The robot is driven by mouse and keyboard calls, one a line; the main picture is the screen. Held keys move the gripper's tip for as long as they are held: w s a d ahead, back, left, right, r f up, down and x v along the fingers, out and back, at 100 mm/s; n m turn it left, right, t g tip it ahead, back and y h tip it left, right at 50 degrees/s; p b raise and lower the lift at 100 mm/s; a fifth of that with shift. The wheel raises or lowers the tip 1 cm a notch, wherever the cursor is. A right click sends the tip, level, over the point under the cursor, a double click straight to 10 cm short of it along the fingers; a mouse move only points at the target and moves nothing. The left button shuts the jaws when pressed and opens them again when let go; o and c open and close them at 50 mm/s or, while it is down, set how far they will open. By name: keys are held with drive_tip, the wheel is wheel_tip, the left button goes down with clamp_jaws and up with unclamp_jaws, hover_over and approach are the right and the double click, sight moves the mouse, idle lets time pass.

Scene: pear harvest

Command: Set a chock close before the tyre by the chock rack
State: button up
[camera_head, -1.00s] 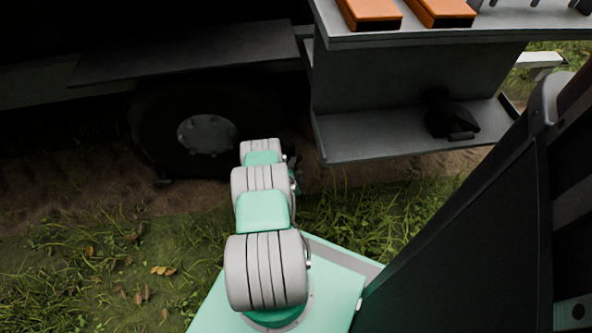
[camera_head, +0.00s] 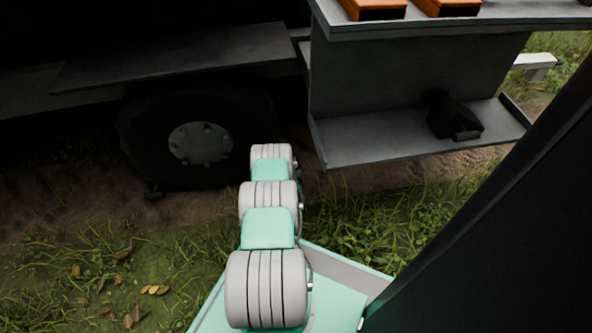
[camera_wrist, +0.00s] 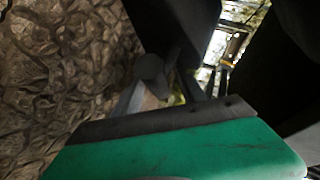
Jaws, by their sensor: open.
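The dark tyre (camera_head: 145,125) with its grey hub (camera_head: 200,144) stands on dirt left of the chock rack (camera_head: 375,148). A black chock (camera_head: 454,118) lies on the rack's lower shelf, toward its right end. My gripper is hidden behind my arm in the head view. In the wrist view the green body of my gripper (camera_wrist: 165,130) fills the bottom, open, above brown ground. Dark shapes ahead of it are unclear, and I see nothing held.
Two orange items (camera_head: 447,8) lie on the upper shelf (camera_head: 420,26). A dark step plate (camera_head: 175,55) juts out above the tyre. Grass with scattered leaves (camera_head: 90,270) lies open at the front left. A white bar (camera_head: 535,61) shows behind the rack.

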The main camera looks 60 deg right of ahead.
clamp_jaws()
idle(0.3)
idle(1.0)
